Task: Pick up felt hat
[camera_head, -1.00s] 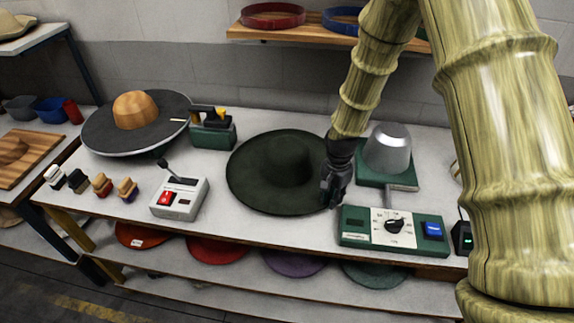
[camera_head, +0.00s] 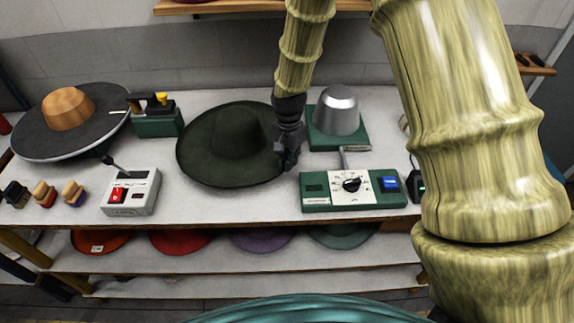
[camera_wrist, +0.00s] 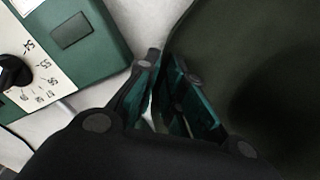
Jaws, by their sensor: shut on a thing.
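The dark green felt hat (camera_head: 225,140) has a wide round brim and a rounded crown. It is on the white bench in the middle of the head view; I cannot tell whether its brim is lifted at all. My gripper (camera_head: 287,160) is at the right edge of the brim and shut on it. In the wrist view, the brim (camera_wrist: 265,60) fills the right side. My gripper (camera_wrist: 165,105) shows there with its fingers at the brim's edge, and the exact contact is partly hidden by the fingers.
A metal dome on a green base (camera_head: 337,112) stands close right of my gripper. A green dial panel (camera_head: 350,190) is in front of it. A white switch box (camera_head: 131,192) is at front left. Farther left is a wide grey hat form with a wooden crown (camera_head: 68,108).

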